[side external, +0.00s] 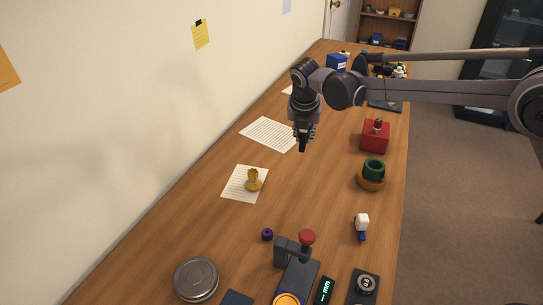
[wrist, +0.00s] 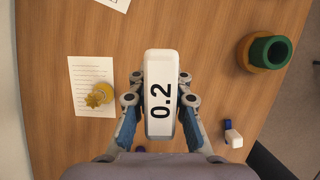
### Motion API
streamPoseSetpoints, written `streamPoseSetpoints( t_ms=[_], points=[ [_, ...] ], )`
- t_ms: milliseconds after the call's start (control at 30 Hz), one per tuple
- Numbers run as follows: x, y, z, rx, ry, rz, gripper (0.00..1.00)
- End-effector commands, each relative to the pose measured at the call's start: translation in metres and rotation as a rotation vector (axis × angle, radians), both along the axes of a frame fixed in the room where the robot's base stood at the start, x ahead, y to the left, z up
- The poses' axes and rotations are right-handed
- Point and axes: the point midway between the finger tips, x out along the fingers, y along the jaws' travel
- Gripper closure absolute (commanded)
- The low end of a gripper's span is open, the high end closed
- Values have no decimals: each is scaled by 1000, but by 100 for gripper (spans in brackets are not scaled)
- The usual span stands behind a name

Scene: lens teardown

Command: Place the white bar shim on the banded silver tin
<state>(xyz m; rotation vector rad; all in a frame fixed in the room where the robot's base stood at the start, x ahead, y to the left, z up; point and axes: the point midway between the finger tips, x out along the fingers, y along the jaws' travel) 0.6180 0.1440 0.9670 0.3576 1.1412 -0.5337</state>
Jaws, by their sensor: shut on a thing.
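The white bar shim (wrist: 161,65), marked 0.2, is upright in the wrist view between the two fingers of my gripper (wrist: 160,92). The fingers are shut on its sides. In the side external view my gripper (side external: 304,142) points down above the table near a lined sheet, and the shim is hard to make out there. The silver tin (side external: 196,279), round with a ridged rim and a lid on top, stands at the lower left of the side external view, well away from my gripper. The tin is not visible in the wrist view.
A yellow figure (side external: 253,180) stands on a sheet. A green ring in an orange dish (side external: 371,181), a red box (side external: 375,138), and a white-and-blue piece (side external: 361,226) line the right. A dark press with a red knob (side external: 307,237) and small gauges (side external: 365,284) are at the front.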

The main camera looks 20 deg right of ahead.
Motion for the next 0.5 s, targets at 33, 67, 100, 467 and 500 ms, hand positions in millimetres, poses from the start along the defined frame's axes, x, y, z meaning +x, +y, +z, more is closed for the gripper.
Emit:
streamPoseSetpoints(
  t_ms=[33,67,100,467,500],
  points=[
    [-10,25,2,0,0,50,100],
    [-16,38,3,0,0,77,100],
    [-24,54,5,0,0,113,100],
    [-117,188,15,0,0,436,100],
    [-127,199,16,0,0,467,100]
  ],
)
